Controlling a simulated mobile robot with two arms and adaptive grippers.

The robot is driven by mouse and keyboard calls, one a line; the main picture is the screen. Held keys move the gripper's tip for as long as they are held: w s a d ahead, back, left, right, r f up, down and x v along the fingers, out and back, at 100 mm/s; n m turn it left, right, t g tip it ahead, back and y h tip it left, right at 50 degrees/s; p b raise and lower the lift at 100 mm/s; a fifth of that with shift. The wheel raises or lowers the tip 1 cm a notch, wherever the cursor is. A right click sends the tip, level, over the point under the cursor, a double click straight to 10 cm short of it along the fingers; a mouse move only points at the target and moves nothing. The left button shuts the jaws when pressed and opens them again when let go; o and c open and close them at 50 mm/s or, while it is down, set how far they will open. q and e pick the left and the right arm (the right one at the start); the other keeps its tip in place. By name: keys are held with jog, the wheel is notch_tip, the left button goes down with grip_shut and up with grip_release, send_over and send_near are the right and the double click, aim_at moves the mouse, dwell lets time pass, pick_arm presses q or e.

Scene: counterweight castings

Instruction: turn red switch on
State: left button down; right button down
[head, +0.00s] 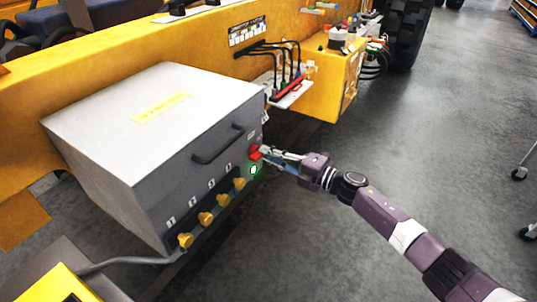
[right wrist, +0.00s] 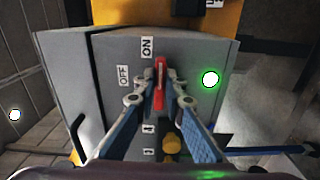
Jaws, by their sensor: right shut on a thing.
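The red switch (head: 255,152) is on the front face of the grey control box (head: 165,105), near its right edge. In the right wrist view the switch (right wrist: 160,88) stands upright, its upper end beside the ON label (right wrist: 147,47). The OFF label (right wrist: 123,75) is to its left. My right gripper (head: 264,152) reaches in from the right and is shut on the switch; one finger lies on each side of it in the wrist view (right wrist: 160,82). The fingers partly hide the switch in the head view. My left gripper is not in view.
A round light (right wrist: 211,79) glows beside the switch, white with a green rim. Several yellow knobs (head: 205,219) and a dark handle (head: 218,144) stick out of the box front. A yellow beam (head: 110,52) runs behind. The grey floor at right (head: 430,130) is clear.

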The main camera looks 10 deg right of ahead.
jog(key=c, duration=2)
grip_release()
jog(key=v, duration=1.2)
